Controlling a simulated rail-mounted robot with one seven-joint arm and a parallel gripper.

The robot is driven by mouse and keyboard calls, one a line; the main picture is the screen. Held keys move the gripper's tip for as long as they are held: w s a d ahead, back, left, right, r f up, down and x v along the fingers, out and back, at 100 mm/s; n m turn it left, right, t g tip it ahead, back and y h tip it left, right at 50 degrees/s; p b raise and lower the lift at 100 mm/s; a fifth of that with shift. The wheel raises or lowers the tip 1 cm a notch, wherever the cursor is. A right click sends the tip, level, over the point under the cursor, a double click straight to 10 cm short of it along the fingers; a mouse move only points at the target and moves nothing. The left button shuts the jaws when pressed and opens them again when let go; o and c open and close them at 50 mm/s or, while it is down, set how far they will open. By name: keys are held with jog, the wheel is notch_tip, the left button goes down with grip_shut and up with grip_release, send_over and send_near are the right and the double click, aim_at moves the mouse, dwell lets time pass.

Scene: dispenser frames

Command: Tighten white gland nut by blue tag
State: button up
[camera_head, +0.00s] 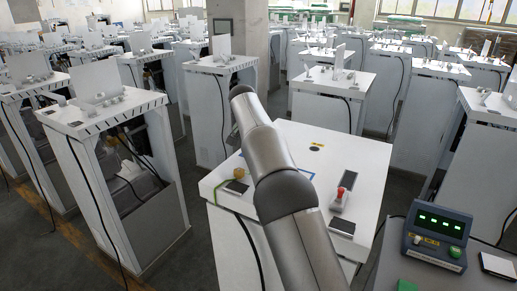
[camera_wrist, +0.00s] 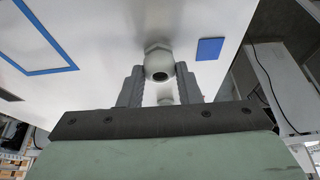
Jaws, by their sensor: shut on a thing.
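The white gland nut (camera_wrist: 158,61) shows in the wrist view, a rounded fitting with a dark round opening facing the camera and a hex part behind it. My gripper (camera_wrist: 160,76) has its two dark ribbed fingers on either side of the nut, shut on it. A smaller white piece (camera_wrist: 165,92) shows below it between the fingers. The blue tag (camera_wrist: 209,48) is a small flat rectangle on the white panel, just right of the nut. In the head view my own arm hides the gripper and the nut.
A blue outline (camera_wrist: 69,67) marks the panel at left in the wrist view. In the head view, a red-topped knob (camera_head: 341,193) and a dark plate (camera_head: 342,226) sit on the white cabinet (camera_head: 345,145). A control box (camera_head: 437,237) with green lights stands at right. Other cabinets crowd around.

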jog(key=shift+w+r+m+h, duration=0.1)
jog(key=shift+m+h, duration=0.3)
jog(key=shift+m, duration=1.1)
jog(key=o, duration=1)
